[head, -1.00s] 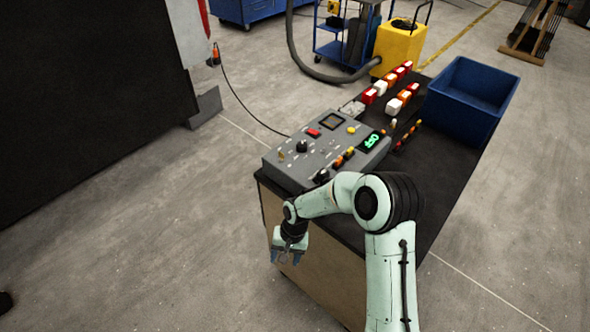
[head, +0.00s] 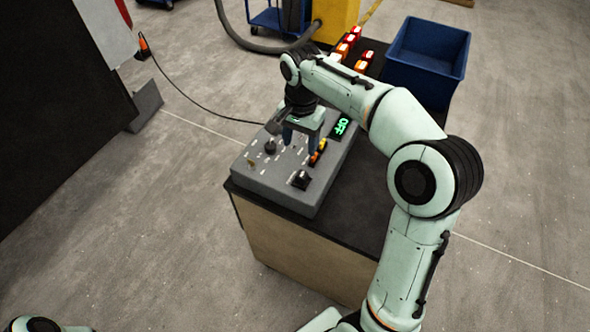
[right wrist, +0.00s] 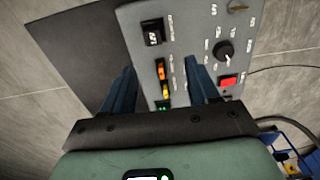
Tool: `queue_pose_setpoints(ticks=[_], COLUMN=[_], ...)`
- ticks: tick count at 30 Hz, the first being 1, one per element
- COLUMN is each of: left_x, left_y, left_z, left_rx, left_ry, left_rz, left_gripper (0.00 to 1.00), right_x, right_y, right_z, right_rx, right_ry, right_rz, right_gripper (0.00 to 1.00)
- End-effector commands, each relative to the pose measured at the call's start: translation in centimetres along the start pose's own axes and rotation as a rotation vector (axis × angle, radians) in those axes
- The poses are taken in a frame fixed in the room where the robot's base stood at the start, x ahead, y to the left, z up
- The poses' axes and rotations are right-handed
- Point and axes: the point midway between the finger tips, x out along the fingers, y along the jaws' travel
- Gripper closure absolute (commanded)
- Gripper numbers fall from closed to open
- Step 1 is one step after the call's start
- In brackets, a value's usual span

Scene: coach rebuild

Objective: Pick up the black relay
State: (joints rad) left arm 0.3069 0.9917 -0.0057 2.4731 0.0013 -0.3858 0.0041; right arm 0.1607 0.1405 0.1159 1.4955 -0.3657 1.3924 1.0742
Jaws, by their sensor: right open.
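A black block (head: 301,179) with a white mark sits on the near end of the grey control panel (head: 318,190). It also shows at the top of the right wrist view (right wrist: 153,31). It may be the black relay, but I cannot tell for sure. My right gripper (head: 300,142) is open and empty above the panel, fingers down, farther back than this block. In the right wrist view, a row of orange and yellow pieces (right wrist: 163,75) shows between the fingers. The gripper hides part of the panel. My left gripper is not in view.
The panel has a black knob (head: 270,147) and a lit green OFF display (head: 343,126). Red, white and orange blocks (head: 350,42) stand behind, partly hidden by my arm. A blue bin (head: 425,65) is at the back right. A dark cable runs off the panel's far left side.

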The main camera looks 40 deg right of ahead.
Motion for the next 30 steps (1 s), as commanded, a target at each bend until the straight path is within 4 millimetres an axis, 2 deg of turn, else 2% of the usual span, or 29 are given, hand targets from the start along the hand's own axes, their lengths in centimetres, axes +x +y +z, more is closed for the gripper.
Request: queue_pose_setpoints(ticks=[1,3,9,16,24,30], left_x=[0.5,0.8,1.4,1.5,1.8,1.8], left_y=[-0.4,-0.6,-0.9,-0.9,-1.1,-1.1], left_z=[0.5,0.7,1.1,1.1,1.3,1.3], left_rx=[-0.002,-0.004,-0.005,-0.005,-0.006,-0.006], left_ry=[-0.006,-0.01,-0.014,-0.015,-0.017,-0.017], left_rz=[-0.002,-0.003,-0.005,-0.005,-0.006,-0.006], left_gripper=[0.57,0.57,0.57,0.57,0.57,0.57], right_x=[1.5,3.0,6.1,7.6,11.4,12.0], right_y=[0.2,0.2,0.2,0.3,0.7,0.6], right_z=[0.1,0.1,0.1,0.2,0.5,0.4], right_rx=[0.0,-0.001,-0.002,-0.001,-0.002,-0.002], right_ry=[-0.004,-0.005,-0.003,-0.003,-0.003,-0.002], right_rz=[0.007,0.008,0.006,0.004,0.004,0.002], right_gripper=[0.4,0.4,0.4,0.4,0.4,0.4])
